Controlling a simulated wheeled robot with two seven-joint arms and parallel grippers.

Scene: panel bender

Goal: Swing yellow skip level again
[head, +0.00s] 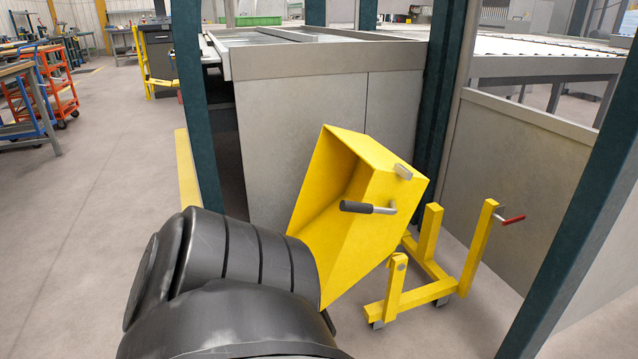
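The yellow skip (355,200) is tilted steeply on its yellow wheeled frame (432,288), its open mouth facing left. A black-gripped handle (368,208) sticks out from its near side. A red-tipped lever (508,219) sits on the frame's right post. A large black arm part of mine fills the lower left foreground and hides the skip's lower left part. Neither of my grippers can be seen.
Grey machine panels (320,140) stand close behind the skip, with dark green posts (195,100) at left and right. Open floor (90,230) lies to the left. An orange trolley (60,92) and workbenches stand at the far left.

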